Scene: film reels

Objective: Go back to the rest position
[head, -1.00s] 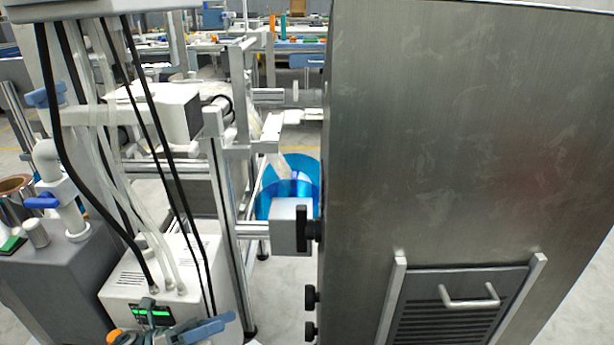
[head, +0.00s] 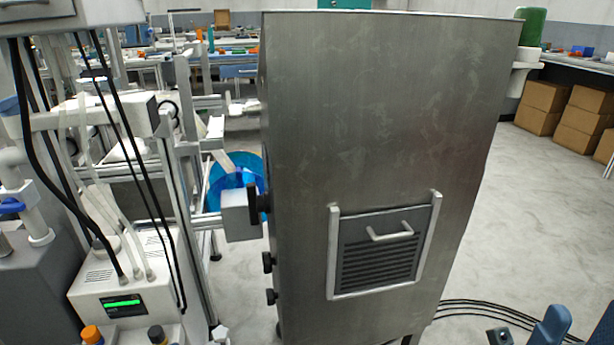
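Neither of my grippers can be made out in the head view, and no film reel can be made out either. A tall brushed-metal cabinet (head: 385,110) stands upright in the middle, close in front. A louvred panel with a handle (head: 390,235) is on its lower front. Dark knobs (head: 268,262) stick out at its left edge. A blue round container (head: 236,172) is partly hidden behind the cabinet's left side.
At left stands a white machine (head: 118,275) with a green display, hoses and a metal frame. An orange-capped bottle (head: 91,335) is below it. Brown boxes (head: 545,105) sit at back right.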

